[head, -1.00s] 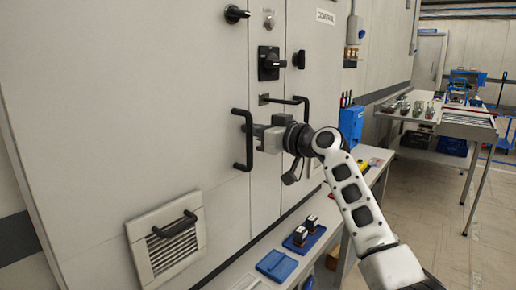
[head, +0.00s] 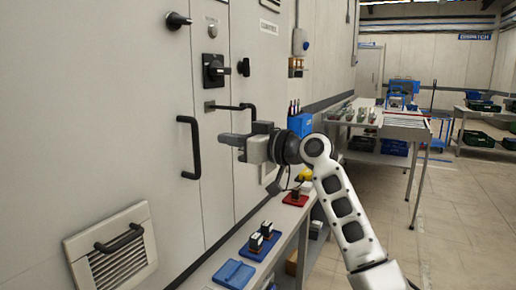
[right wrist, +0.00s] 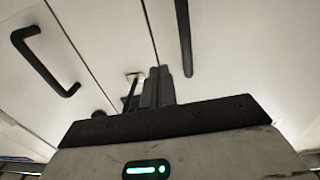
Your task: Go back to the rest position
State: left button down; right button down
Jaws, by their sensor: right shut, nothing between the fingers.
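My right gripper (head: 228,141) is in front of the tall grey cabinet (head: 100,120), to the right of its black vertical handle (head: 189,147). The fingers are shut with nothing between them and stand apart from the handle. In the right wrist view the gripper (right wrist: 158,86) points up the picture, with the cabinet's black handles around it. My left gripper is not in view.
A bench (head: 215,270) along the cabinet holds a blue tray (head: 234,274), a blue base with black parts (head: 258,244) and a red item (head: 295,199). A metal table (head: 400,126) stands behind.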

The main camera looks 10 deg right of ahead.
jog(key=v, duration=0.5)
jog(key=s+d+f+m+h, duration=0.1)
jog(key=s+f+m+h, duration=0.3)
jog(key=f, duration=1.1)
jog(key=s+d+f+m+h, duration=0.1)
jog(key=s+f+m+h, duration=0.3)
jog(key=f, duration=1.1)
jog(key=s+d+f+h+p, duration=0.1)
jog(key=s+f, duration=0.5)
jog(key=s, duration=0.6)
jog(key=s+d+f+g+h+p, duration=0.1)
jog(key=s+f, duration=0.4)
jog(key=s, duration=0.7)
jog(key=shift+f, duration=0.4)
